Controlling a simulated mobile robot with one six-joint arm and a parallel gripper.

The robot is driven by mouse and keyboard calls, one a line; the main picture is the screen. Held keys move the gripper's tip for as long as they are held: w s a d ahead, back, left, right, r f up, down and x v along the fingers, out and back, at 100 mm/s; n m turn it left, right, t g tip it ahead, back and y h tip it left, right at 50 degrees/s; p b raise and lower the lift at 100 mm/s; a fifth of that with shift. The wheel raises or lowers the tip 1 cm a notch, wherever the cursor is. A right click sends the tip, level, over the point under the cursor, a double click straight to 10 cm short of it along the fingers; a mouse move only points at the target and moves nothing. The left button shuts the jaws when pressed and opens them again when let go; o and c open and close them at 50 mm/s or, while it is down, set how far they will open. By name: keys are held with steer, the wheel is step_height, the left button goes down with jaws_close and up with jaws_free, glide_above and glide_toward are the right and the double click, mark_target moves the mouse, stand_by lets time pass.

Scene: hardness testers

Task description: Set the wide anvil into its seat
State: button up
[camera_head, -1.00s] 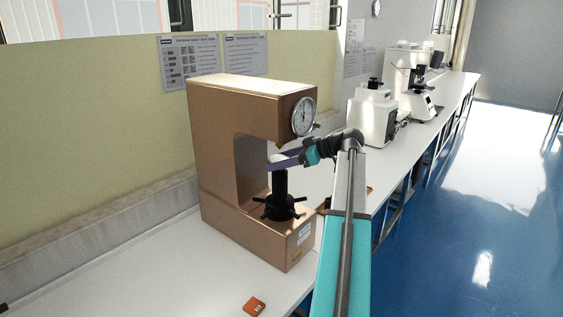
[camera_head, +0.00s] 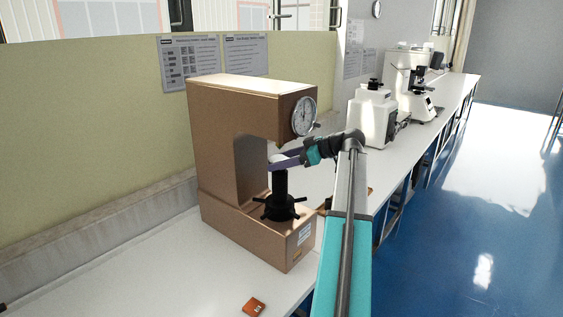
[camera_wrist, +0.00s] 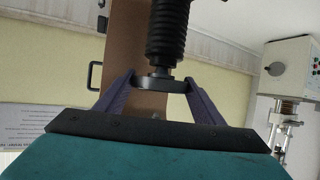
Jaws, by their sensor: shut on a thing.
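The wide anvil (camera_wrist: 160,84) is a dark, flat disc held between the two purple fingers of my gripper (camera_wrist: 161,88). In the wrist view, which looks upside down, a short narrow stem joins the disc to the black spindle (camera_wrist: 168,35). I cannot tell how deep the stem sits in the seat, which is hidden. In the head view my gripper (camera_head: 286,158) reaches from the right into the throat of the brown hardness tester (camera_head: 222,125), right at the top of the spindle (camera_head: 280,187). A pale patch shows between the fingers there.
The tester's overhanging head with a dial (camera_head: 304,116) is above my gripper. A star-shaped black handwheel (camera_head: 282,207) is below. A small orange box (camera_head: 253,307) lies on the white bench (camera_head: 150,280). White testers (camera_head: 371,117) stand farther along the bench.

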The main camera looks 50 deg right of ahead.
steer(key=shift+f+b, duration=0.5)
steer(key=shift+b, duration=0.05)
stand_by(0.4)
steer(key=o, duration=1.1)
steer(key=shift+c, duration=0.2)
steer(key=shift+f, duration=0.1)
steer(key=shift+c, duration=1.2)
steer(key=s+d+b, duration=0.1)
steer(key=s+d, duration=0.2)
steer(key=s, duration=0.3)
steer(key=shift+s+r, duration=0.15)
steer(key=shift+r, duration=0.1)
